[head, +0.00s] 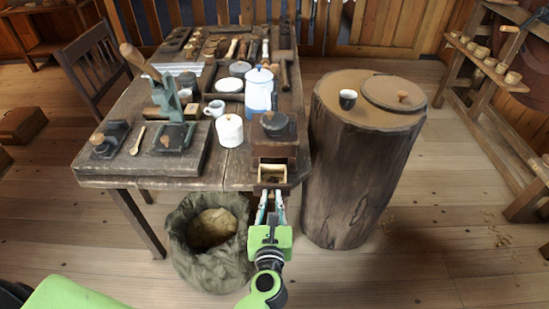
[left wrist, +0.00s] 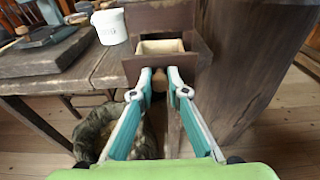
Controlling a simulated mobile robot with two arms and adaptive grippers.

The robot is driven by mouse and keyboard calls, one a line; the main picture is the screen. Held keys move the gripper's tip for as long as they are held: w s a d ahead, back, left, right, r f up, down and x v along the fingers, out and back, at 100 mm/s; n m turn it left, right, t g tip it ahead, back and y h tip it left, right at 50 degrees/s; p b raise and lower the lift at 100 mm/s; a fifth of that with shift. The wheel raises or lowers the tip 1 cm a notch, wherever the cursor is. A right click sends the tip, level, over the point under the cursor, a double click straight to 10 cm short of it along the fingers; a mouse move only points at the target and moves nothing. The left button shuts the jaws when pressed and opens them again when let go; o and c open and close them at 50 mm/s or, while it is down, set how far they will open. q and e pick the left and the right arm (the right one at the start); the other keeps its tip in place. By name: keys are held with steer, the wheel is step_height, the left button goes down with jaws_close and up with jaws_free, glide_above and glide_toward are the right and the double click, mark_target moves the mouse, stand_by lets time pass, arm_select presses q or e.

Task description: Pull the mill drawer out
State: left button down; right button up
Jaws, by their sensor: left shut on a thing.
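The mill (head: 275,130) is a dark wooden box with a dark round top, standing at the front right corner of the workbench. Its drawer (head: 272,179) is partly out at the front, and its pale inside shows from above. In the left wrist view the drawer (left wrist: 136,67) shows its dark front panel, with a wooden knob (left wrist: 160,85) below the rim. My left gripper (head: 271,193) is at the drawer front, its fingers on either side of the knob and shut on it. The fingers (left wrist: 160,78) hide part of the front. My right gripper is not in view.
The workbench (head: 235,175) holds a white canister (head: 229,131), a blue-white pot (head: 259,92) and a green press (head: 170,112). A sack (head: 180,245) stands on the floor, left of my gripper. A wide stump (head: 345,170) stands close on the right.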

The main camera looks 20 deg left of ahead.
arm_select(q)
steer(key=shift+s+d, duration=0.1)
steer(key=shift+s, duration=0.1)
steer(key=shift+s+d+r+p, duration=0.1)
steer(key=shift+s+r+p, duration=0.15)
steer(key=shift+r+p, duration=0.35)
steer(key=shift+s+d+r+p, duration=0.1)
steer(key=shift+s+r+p, duration=0.35)
steer(key=shift+r, duration=0.2)
steer(key=shift+s+d+r+p, duration=0.1)
steer(key=shift+s+r+p, duration=0.2)
steer(key=shift+r+p, duration=0.3)
steer(key=shift+s+d+r+p, duration=0.1)
steer(key=shift+s+r+p, duration=0.3)
steer(key=shift+r, duration=0.3)
steer(key=s+a+f, duration=0.1)
steer(key=s+a, duration=0.3)
steer(key=a, duration=1)
steer(key=shift+a+f+p, duration=0.15)
steer(key=shift+f+p, duration=0.05)
steer(key=shift+p, duration=0.1)
stand_by(0.3)
